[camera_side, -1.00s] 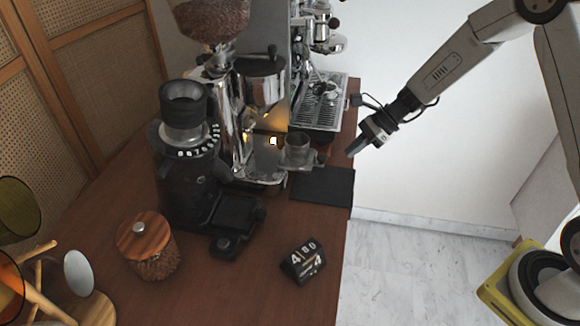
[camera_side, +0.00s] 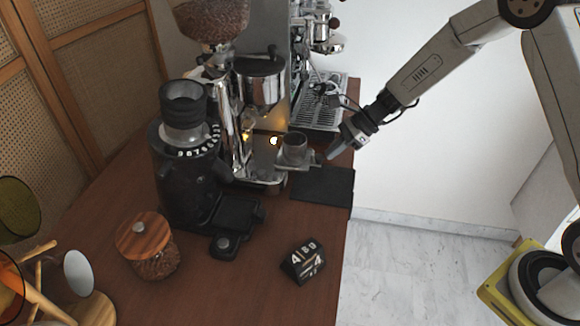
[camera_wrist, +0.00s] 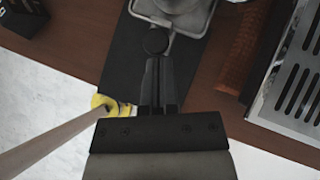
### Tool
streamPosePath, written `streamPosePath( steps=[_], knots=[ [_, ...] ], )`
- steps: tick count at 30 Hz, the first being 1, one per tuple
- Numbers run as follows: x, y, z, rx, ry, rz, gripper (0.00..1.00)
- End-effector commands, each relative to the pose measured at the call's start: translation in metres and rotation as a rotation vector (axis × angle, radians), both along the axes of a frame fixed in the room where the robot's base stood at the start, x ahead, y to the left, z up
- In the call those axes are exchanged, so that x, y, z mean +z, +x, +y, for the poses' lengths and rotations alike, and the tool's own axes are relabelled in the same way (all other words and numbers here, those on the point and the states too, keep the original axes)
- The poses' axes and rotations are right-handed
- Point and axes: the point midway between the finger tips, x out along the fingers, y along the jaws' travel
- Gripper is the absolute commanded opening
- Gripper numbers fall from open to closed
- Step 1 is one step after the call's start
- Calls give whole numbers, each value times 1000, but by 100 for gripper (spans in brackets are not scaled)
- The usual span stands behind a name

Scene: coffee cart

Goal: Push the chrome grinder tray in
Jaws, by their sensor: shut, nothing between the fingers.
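The chrome grinder tray (camera_side: 283,165) sticks out from the base of the chrome grinder (camera_side: 262,85) toward my gripper, with a metal cup (camera_side: 293,148) standing on it. In the wrist view the tray (camera_wrist: 196,22) is at the top, with a round dark knob (camera_wrist: 155,41) on its near edge. My gripper (camera_side: 330,154) is shut and empty at the tray's outer end. In the wrist view my fingertips (camera_wrist: 158,62) are right at the knob; I cannot tell whether they touch it.
A black mat (camera_side: 325,186) lies below my gripper. A black grinder (camera_side: 187,165) stands left, with a wooden-lidded jar (camera_side: 148,245) and a flip clock (camera_side: 303,261) in front. The espresso machine's drip tray (camera_side: 320,105) is behind. The counter's right edge is close by.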

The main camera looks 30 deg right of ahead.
Motion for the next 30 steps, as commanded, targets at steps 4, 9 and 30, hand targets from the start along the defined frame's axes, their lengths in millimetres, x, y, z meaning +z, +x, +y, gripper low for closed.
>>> streamPosePath(
  steps=[4, 9, 30],
  knots=[
    [-1, 18, 19, 5, -1, -2, 0],
    [0, 39, 39, 5, -1, -2, 0],
    [1, 53, 56, 4, 4, -2, 0]
  ],
)
